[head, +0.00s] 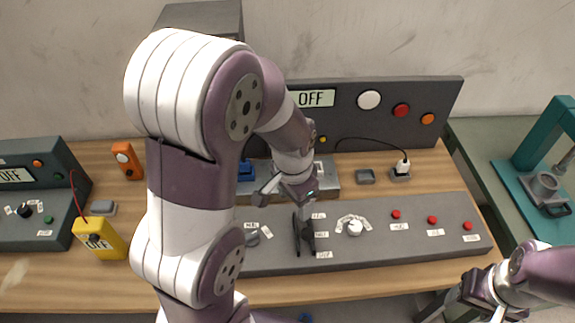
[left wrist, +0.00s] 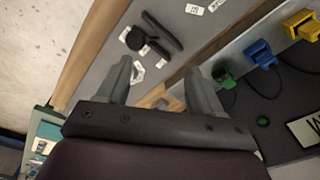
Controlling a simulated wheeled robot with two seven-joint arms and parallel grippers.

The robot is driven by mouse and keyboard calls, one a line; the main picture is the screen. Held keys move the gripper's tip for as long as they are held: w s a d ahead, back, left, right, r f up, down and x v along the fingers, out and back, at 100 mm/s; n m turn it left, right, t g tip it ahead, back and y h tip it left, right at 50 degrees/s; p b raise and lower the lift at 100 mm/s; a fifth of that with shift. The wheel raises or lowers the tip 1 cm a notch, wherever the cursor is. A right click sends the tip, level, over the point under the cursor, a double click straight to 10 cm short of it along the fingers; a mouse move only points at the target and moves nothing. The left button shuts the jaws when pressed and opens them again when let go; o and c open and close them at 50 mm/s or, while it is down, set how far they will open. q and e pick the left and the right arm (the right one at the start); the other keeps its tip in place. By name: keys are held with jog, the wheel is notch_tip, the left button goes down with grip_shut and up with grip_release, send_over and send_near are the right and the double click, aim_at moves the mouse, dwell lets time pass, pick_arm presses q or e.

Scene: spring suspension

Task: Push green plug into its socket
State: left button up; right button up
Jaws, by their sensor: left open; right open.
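The green plug (left wrist: 222,76) shows in the left wrist view, just right of my left gripper's right finger, with a dark cord nearby. It lies by the grey strip that carries the blue plug (left wrist: 261,54) and yellow plug (left wrist: 300,25). I cannot tell how deep it sits; its socket is not clearly visible. In the head view my arm hides the green plug, while the blue plug (head: 245,171) shows. My left gripper (head: 282,196) is open and empty above the panel; its fingers also show in the wrist view (left wrist: 160,76). My right gripper (head: 480,306) is at lower right, open.
A sloped grey panel (head: 450,252) with a black lever (head: 304,234), knob (head: 354,228) and red buttons lies in front. A white plug (head: 402,166) sits at right. The upright board (head: 440,95) rises behind. A yellow box (head: 99,239) stands at left.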

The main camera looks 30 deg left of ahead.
pick_arm(q)
jog(key=w+a+f+m+g+p, duration=0.1)
jog(key=w+a+m+p, duration=0.3)
jog(key=w+a+m, duration=0.6)
jog(key=w+a+f+m+p, duration=0.1)
jog(key=w+a+m+p, duration=0.35)
jog(key=w+m, duration=0.75)
jog(key=f+b, duration=0.3)
jog(key=f+m+b, duration=0.1)
jog(key=f+b, duration=0.1)
jog(key=f, duration=0.1)
jog(key=s+a+f+m+b, duration=0.1)
jog(key=f+b, duration=0.2)
jog(key=shift+b, duration=0.35)
notch_tip(320, 180, down, 3)
jog(key=shift+f+p, duration=0.1)
jog(key=shift+p, duration=0.8)
jog(key=shift+f, duration=0.55)
jog(key=c, duration=1.1)
